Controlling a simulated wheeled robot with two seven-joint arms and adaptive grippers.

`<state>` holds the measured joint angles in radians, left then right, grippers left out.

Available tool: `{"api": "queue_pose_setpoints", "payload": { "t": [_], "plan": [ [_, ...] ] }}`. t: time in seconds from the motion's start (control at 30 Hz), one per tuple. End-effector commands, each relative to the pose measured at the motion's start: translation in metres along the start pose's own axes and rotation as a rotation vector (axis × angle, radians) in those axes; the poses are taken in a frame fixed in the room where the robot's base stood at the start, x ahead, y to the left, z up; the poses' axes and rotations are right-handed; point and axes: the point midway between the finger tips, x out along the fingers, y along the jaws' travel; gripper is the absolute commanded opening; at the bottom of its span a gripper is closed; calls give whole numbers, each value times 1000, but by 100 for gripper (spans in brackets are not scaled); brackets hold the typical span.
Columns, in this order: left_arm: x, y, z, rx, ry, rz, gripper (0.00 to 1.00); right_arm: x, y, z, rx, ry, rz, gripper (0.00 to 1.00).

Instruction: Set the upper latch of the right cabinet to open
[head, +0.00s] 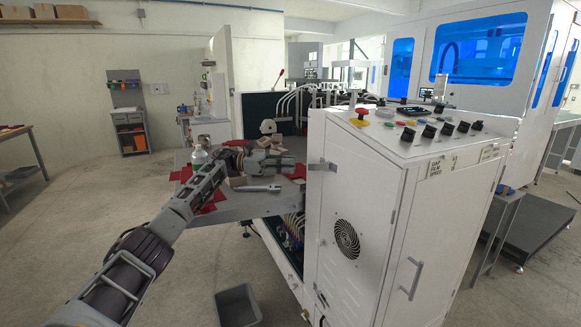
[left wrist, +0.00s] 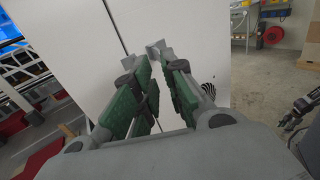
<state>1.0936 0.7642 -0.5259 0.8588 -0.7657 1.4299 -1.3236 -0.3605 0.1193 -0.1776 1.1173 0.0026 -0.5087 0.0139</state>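The right cabinet (head: 345,215) is the white one with a round fan grille and a control panel on top. Its upper latch (head: 322,165) is a grey piece at the cabinet's left edge, lying roughly level. My left gripper (head: 276,161) is left of this latch in the head view. In the left wrist view the green-padded fingers (left wrist: 160,72) stand apart, pointing at the white cabinet face and its dark seam. A grey piece near the fingertips seems to be the latch; contact is unclear. My right gripper (left wrist: 298,112) seems to show as a dark shape at the right edge.
A grey worktable (head: 240,207) with red cloths, blocks and a wrench lies under and beside my left gripper. A green bottle (head: 198,157) stands there. A grey bin (head: 238,305) sits on the floor. A lower latch (head: 320,294) is near the cabinet's bottom.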

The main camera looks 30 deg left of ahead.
Motion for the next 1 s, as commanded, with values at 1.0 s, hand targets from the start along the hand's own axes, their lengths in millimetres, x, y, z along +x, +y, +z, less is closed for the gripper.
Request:
{"api": "queue_pose_setpoints", "payload": {
  "t": [1.0],
  "plan": [
    [-43, -5, 0, 0, 0, 1, 13, 12, 0, 3, 0, 0, 0, 40]
  ]
}}
